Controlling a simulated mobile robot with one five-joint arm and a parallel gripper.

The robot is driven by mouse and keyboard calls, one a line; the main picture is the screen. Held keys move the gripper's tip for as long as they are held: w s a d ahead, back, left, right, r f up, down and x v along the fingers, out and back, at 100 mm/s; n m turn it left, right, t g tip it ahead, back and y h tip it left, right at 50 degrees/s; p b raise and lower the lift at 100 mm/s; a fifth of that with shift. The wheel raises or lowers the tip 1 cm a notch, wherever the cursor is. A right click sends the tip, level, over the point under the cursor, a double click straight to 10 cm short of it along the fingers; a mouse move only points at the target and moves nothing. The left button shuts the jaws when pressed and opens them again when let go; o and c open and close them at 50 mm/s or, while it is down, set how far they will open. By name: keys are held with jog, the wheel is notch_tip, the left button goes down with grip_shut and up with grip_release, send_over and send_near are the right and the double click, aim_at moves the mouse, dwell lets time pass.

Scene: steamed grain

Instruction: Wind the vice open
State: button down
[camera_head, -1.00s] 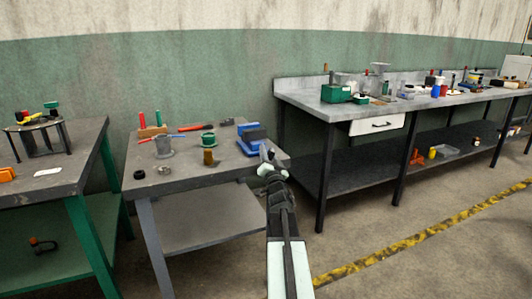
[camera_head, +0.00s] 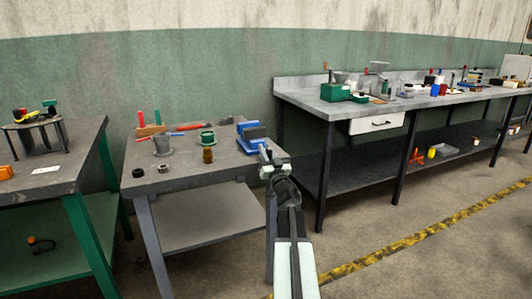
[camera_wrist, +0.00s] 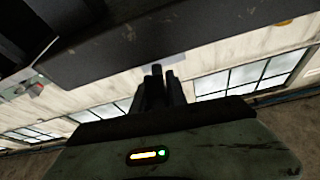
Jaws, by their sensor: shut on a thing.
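The blue vice (camera_head: 250,131) sits at the right end of the small grey workbench (camera_head: 178,178). Its screw end (camera_head: 263,147) points toward me at the bench's front edge. My gripper (camera_head: 266,160) is at this end, shut on what looks like the vice handle, which is mostly hidden by the fingers. In the wrist view, my gripper (camera_wrist: 160,78) shows as dark fingers close together just under the bench's edge. I cannot see the vice jaws' gap clearly.
On the same bench are a grey flanged cylinder (camera_head: 162,146), a green spool (camera_head: 207,138), a brown jar (camera_head: 208,155) and a black ring (camera_head: 139,172). A long bench (camera_head: 320,110) stands right, a green-legged bench (camera_head: 60,172) left. The floor in front is clear.

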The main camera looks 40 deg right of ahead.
jog(key=n+y, duration=0.1)
jog(key=n, duration=0.2)
jog(key=n+t+y, duration=0.1)
jog(key=n+y, duration=0.1)
jog(key=n, duration=0.2)
jog(key=shift+w+a+r+y, duration=0.1)
jog(key=shift+a+y, duration=0.05)
jog(key=shift+y, duration=0.15)
jog(key=n+y+p, duration=0.1)
jog(key=n, duration=0.2)
jog(key=n+y+p, duration=0.1)
jog(key=n+y, duration=0.1)
jog(key=n, duration=0.2)
jog(key=shift+w+a+y+p, duration=0.1)
jog(key=shift+a+y+p, duration=0.05)
jog(key=shift+y+p, duration=0.15)
jog(key=n+g+y+p, duration=0.1)
jog(key=n, duration=0.2)
jog(key=n+g+p, duration=0.1)
jog(key=n+p, duration=0.1)
jog(key=n, duration=0.1)
jog(key=shift+a+f+n+y, duration=0.2)
jog(key=shift+n+y, duration=0.1)
jog(key=shift+y, duration=0.1)
jog(key=shift+f+n+g+p, duration=0.2)
jog(key=shift+n+g+p, duration=0.15)
jog(key=shift+n+p, duration=0.45)
jog(key=shift+f+n+g+p, duration=0.15)
jog(key=shift+n+g+p, duration=0.2)
jog(key=shift+n, duration=0.75)
